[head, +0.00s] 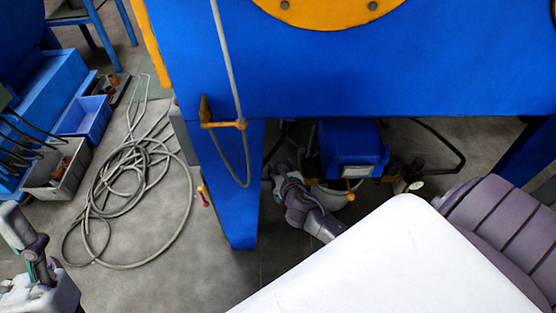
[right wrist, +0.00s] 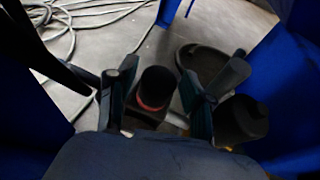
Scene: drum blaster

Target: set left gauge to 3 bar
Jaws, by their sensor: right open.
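My right gripper (head: 281,176) is under the blue machine, left of a blue box-shaped unit (head: 351,150). In the right wrist view its fingers are open, one on each side of a black knob-like cylinder (right wrist: 156,87) with a red ring. I cannot tell whether they touch it. A dark round part (right wrist: 207,66) lies behind the right finger, and another dark rounded part (right wrist: 240,118) is at its right. I cannot make out a gauge face or reading in either view. My left gripper (head: 37,258) is at the lower left, away from the machine; its opening is unclear.
The blue machine (head: 330,85) and its leg (head: 235,190) stand close to the right gripper. A grey hose (head: 130,175) lies coiled on the floor at left. A grey bin (head: 58,170) and blue bin (head: 86,117) stand farther left. A hose hangs by the leg.

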